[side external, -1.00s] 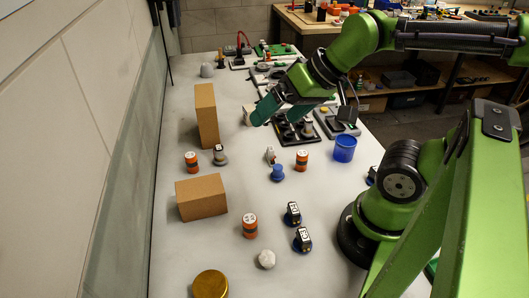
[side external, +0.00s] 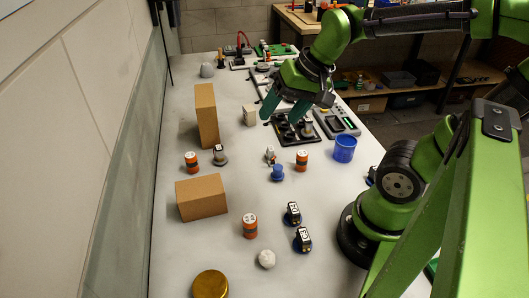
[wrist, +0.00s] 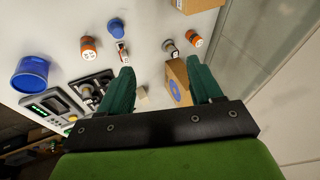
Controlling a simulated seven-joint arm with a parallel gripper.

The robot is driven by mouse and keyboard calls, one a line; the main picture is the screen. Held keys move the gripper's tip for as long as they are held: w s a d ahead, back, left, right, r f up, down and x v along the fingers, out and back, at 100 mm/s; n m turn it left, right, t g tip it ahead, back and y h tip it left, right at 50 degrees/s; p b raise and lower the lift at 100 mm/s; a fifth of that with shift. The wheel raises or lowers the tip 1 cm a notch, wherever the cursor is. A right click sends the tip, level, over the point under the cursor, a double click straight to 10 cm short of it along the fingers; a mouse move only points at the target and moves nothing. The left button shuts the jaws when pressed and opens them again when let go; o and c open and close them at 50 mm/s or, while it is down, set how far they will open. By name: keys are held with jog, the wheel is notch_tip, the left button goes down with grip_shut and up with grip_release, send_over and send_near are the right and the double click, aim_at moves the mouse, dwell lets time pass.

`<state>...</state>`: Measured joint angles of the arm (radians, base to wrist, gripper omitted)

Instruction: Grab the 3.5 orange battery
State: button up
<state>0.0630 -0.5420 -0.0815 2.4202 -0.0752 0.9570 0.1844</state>
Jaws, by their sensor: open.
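Three orange batteries with dark bands and pale tops stand upright on the grey table: one left of centre (side external: 191,161), one right of centre (side external: 301,159), one nearer the camera (side external: 250,226). Their labels are too small to read, so I cannot tell which is 3.5. Two show in the wrist view, one at the left (wrist: 88,47) and one at the right (wrist: 195,40). My gripper (side external: 281,112) is open and empty, above the table's far part, beyond all three batteries. In the wrist view its green fingers (wrist: 160,68) are spread apart.
A tall cardboard box (side external: 206,115) and a low box (side external: 201,197) stand at the left. A blue cup (side external: 344,149), a blue knob piece (side external: 277,173), two black labelled pieces (side external: 292,214) (side external: 303,239) and a white ball (side external: 266,259) stand around. A black tray (side external: 293,130) lies below my gripper.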

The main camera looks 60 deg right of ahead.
jog(key=d+f+m+g+h, duration=0.1)
jog(key=d+f+m+g, duration=0.2)
jog(key=d+m, duration=0.55)
jog(key=m+g, duration=0.2)
jog(key=m, duration=0.9)
send_over(302, 153)
jog(key=m, duration=0.6)
jog(key=shift+n, duration=0.25)
jog(key=f, duration=1.1)
jog(key=shift+s+d+f, duration=0.2)
jog(key=shift+f, duration=0.1)
jog(key=shift+w+a+f, duration=0.1)
jog(key=shift+a+f, duration=0.05)
jog(key=shift+f, duration=2.55)
grip_shut()
